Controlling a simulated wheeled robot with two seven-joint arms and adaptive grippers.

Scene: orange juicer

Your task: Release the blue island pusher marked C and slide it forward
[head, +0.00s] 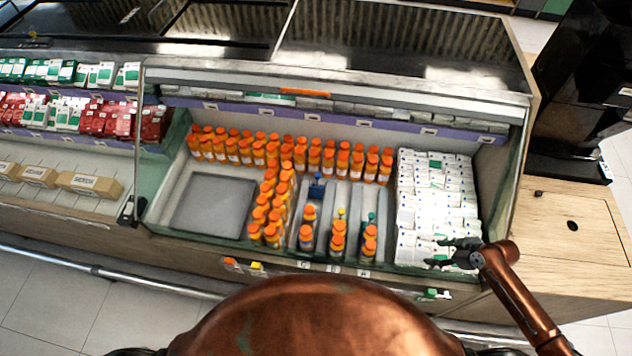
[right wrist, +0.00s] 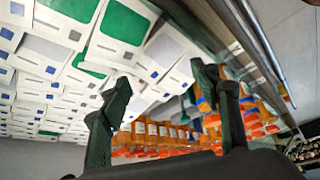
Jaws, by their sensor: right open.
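A blue pusher (head: 317,185) stands at the back of a narrow grey lane in the open case, behind a short row of orange-capped bottles (head: 307,228). No letter can be read on it. Two more lanes to its right hold a yellow-topped pusher (head: 341,213) and a green-topped pusher (head: 371,218), each behind bottles. My right gripper (head: 437,253) is open and empty over the front of the white boxes, well right of the blue pusher. Its two dark fingers show spread in the right wrist view (right wrist: 162,88). My left gripper is out of view.
White boxes (head: 436,195) fill the case's right side. Orange-capped bottles (head: 240,148) line the back and left of the lanes. A bare grey tray (head: 213,205) lies at left. The case's front rail carries small label tags (head: 333,268).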

